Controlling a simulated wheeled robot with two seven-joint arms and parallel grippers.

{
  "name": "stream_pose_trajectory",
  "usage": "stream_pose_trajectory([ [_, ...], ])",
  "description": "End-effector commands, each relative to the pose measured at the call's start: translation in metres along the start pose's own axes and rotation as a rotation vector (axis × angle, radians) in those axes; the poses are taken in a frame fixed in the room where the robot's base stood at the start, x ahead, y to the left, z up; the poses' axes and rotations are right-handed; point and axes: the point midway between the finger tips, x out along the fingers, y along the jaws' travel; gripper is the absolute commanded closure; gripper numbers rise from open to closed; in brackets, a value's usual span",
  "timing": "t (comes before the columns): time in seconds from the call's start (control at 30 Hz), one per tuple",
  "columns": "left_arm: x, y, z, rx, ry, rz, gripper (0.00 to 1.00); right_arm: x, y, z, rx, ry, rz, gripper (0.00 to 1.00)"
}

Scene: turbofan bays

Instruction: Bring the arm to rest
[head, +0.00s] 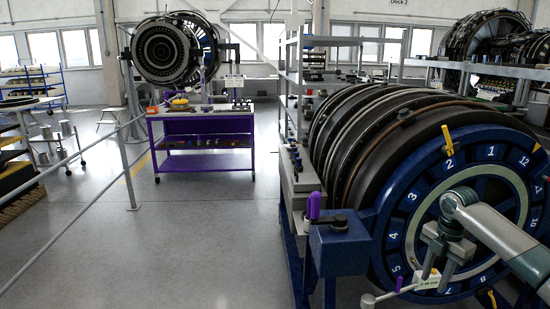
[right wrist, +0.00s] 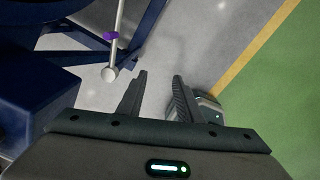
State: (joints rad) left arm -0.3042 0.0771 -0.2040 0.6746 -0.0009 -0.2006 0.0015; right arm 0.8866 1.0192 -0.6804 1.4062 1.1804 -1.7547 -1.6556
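My right arm comes in from the right in the head view. Its gripper (head: 438,276) hangs fingers-down in front of the numbered blue ring (head: 395,235) of the large engine. In the right wrist view the right gripper (right wrist: 158,95) has its two fingers apart, with only floor visible between them. A pale rod (head: 388,294) with a purple band and a ball end lies left of the fingers in the head view. The rod also shows in the right wrist view (right wrist: 116,40), apart from the fingers. My left gripper is not in view.
A blue stand (head: 340,245) with a purple-handled item (head: 314,206) stands left of the ring. A purple cart (head: 203,165) and railing (head: 126,160) are farther back. Floor is open at centre-left.

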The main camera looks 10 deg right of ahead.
Motion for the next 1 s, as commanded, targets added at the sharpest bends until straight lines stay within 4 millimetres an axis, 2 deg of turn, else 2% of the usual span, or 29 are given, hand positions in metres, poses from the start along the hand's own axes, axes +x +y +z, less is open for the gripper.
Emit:
stream_pose_trajectory([
  [0.27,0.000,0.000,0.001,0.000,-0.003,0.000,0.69,0.051,0.017,-0.006,0.120,-0.004,0.034,0.67],
  [0.47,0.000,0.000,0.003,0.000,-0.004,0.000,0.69,0.114,0.030,-0.015,0.264,-0.010,0.073,0.67],
  [0.57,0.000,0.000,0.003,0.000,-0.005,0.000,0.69,0.160,0.033,-0.024,0.365,-0.012,0.096,0.67],
  [0.73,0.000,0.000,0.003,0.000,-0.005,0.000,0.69,0.263,0.024,-0.049,0.587,-0.014,0.141,0.67],
  [0.87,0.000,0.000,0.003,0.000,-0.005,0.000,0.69,0.339,0.002,-0.073,0.747,-0.018,0.169,0.67],
  [1.0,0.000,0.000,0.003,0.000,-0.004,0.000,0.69,0.412,-0.035,-0.106,0.903,-0.017,0.189,0.67],
])
